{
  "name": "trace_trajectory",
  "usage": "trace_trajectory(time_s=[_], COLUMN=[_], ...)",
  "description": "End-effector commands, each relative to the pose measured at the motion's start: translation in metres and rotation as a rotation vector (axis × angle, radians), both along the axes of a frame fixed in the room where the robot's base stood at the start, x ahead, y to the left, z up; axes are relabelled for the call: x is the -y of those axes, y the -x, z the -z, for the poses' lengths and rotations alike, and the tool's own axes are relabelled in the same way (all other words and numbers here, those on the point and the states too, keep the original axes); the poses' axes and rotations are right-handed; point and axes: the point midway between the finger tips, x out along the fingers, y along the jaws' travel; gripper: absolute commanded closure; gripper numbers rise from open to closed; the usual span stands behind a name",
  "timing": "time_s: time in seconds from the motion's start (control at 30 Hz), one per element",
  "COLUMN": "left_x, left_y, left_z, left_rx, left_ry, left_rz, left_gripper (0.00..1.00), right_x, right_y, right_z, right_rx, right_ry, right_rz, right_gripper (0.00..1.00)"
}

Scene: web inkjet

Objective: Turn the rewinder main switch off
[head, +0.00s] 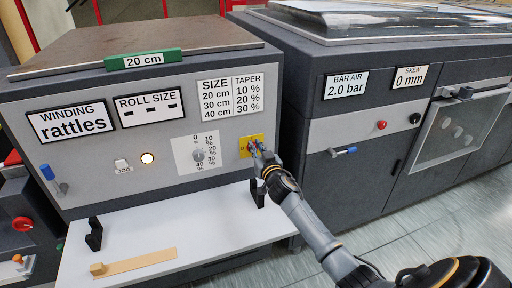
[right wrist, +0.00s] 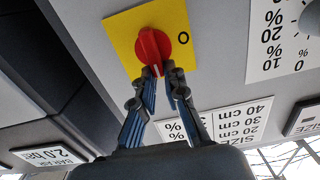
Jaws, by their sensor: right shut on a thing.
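The rewinder main switch is a red rotary knob (right wrist: 153,46) on a yellow plate (right wrist: 118,32), seen large in the right wrist view. The plate also shows in the head view (head: 243,152), at the right end of the grey panel. An "O" mark is printed on the plate beside the knob. My right gripper (right wrist: 161,72) is shut on the knob's near end, one finger on each side. In the head view the right gripper (head: 256,148) covers most of the knob. My left gripper is not in view.
The rewinder panel (head: 180,170) also carries a taper dial (head: 198,155), a lit round lamp (head: 147,158) and a blue-handled lever (head: 48,173). A white shelf (head: 200,220) juts out below. The neighbouring cabinet (head: 345,190) stands close on the right.

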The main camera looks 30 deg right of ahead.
Motion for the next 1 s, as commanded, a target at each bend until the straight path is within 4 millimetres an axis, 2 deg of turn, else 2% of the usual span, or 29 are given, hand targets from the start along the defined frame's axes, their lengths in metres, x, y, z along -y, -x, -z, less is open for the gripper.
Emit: trace_trajectory(time_s=[0.37,1.0], left_x=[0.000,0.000], left_y=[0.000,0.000], left_z=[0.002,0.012], left_rx=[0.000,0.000], left_ry=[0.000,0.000], left_rz=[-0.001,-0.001], left_gripper=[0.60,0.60], right_x=[-0.002,-0.014], right_y=[-0.001,-0.004], right_z=[0.000,0.005], right_rx=[-0.025,-0.160], right_ry=[0.108,0.670], right_rz=[0.001,0.004], right_gripper=[1.00,1.00])
